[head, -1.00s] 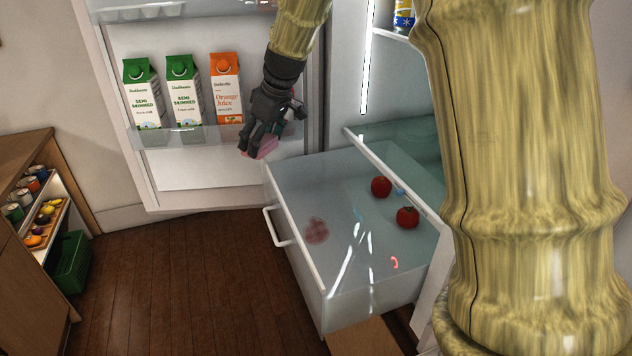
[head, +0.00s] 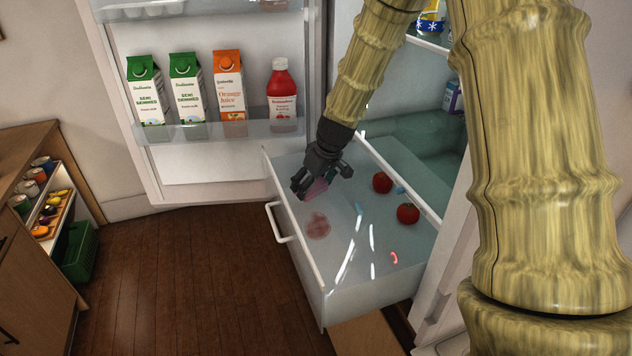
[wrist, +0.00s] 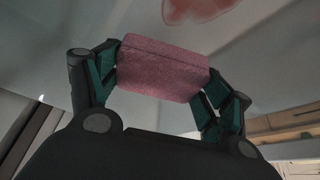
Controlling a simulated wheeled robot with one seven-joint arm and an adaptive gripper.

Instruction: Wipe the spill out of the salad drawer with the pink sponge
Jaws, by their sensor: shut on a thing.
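My gripper (head: 318,185) is shut on the pink sponge (head: 317,189) and holds it over the back left part of the open salad drawer (head: 370,262). In the wrist view the sponge (wrist: 163,68) sits crosswise between both fingers. The spill (head: 317,226) is a reddish-pink smear on the drawer floor, left of the middle. It also shows at the top of the wrist view (wrist: 200,8), beyond the sponge and apart from it. I cannot tell how high the sponge is above the floor.
Two tomatoes (head: 382,182) (head: 408,214) lie in the drawer's right part. A small red curved piece (head: 394,257) shows near the front right. The open fridge door holds cartons (head: 187,88) and a red bottle (head: 282,95). A green crate (head: 78,252) stands far left.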

